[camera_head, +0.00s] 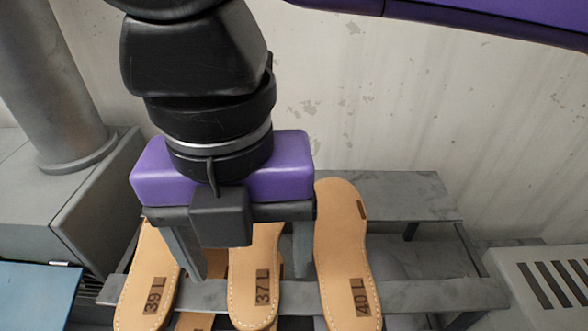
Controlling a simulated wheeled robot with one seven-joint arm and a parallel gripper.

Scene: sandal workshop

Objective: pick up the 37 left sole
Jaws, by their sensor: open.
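The 37 L sole (257,277) is tan leather with a stitched edge and a dark stamped label. It lies on the grey metal rack, label end toward the bottom of the picture. My gripper (251,276) is above it, pointing down, with its two fingers apart on either side of the sole. The left finger is in the gap beside the 39 L sole (152,283), and the right finger is in the gap beside the 40 L sole (345,250). The upper end of the 37 L sole is hidden behind my gripper. Contact cannot be told.
The grey rack (440,294) has bars and open gaps, with a flat plate (405,190) behind. Part of another sole (193,321) shows low between 39 L and 37 L. A grey machine with a column (62,95) stands left, a slotted grey box (548,285) right. A pale wall closes the back.

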